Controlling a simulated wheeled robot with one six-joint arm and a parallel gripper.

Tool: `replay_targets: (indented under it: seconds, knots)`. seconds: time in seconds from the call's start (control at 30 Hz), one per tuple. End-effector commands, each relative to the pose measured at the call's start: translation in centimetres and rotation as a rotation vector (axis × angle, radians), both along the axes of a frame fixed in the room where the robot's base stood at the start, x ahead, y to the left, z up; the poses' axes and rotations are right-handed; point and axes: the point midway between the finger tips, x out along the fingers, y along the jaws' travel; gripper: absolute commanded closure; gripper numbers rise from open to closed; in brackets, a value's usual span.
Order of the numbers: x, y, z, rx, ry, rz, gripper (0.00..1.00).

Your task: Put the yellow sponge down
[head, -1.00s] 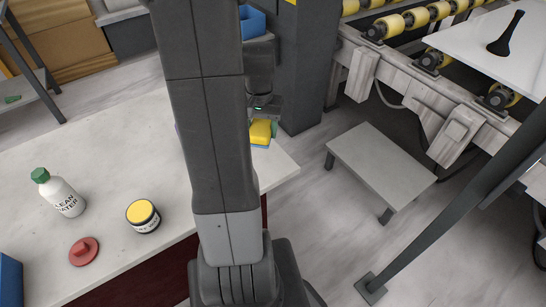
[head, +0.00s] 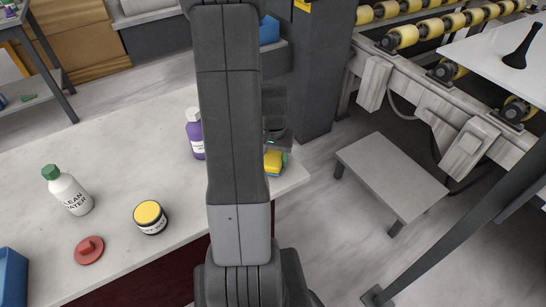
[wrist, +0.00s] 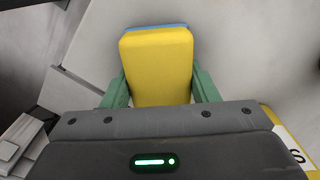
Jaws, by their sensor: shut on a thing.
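The yellow sponge (wrist: 158,62) with a blue layer is between the green fingers of my gripper (wrist: 161,88) in the wrist view. The fingers press on its left and right sides. In the head view the sponge (head: 273,162) shows just right of my arm, near the right corner of the pale stone slab (head: 120,130). My arm hides most of my gripper there. I cannot tell whether the sponge touches the slab.
A purple bottle (head: 195,134) stands left of my arm. A white water bottle (head: 67,190), a yellow-lidded jar (head: 150,217) and a red disc (head: 89,250) stand further left. A low grey bench (head: 391,177) is on the right. The slab's middle is clear.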

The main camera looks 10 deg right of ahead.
Motion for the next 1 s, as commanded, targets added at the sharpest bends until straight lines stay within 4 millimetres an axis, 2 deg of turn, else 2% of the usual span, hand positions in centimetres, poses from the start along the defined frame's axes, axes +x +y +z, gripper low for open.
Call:
replay_targets:
  seconds: [0.17, 0.2, 0.27, 0.3, 0.63, 0.77, 1.0]
  knots:
    - [0.0, 0.0, -0.6, 0.000, 0.000, 0.000, 0.68]
    - [0.0, 0.0, -0.4, 0.000, 0.000, 0.000, 0.38]
    - [0.0, 0.0, -0.4, 0.000, 0.001, 0.000, 0.27]
    - [0.0, 0.0, -0.4, 0.000, 0.001, 0.000, 0.24]
    - [-0.1, 0.0, -0.4, 0.001, 0.003, -0.001, 0.24]
    - [0.0, 0.0, 0.4, 0.000, 0.000, -0.001, 0.24]
    - [0.1, 0.0, 5.1, 0.000, -0.005, 0.000, 0.24]
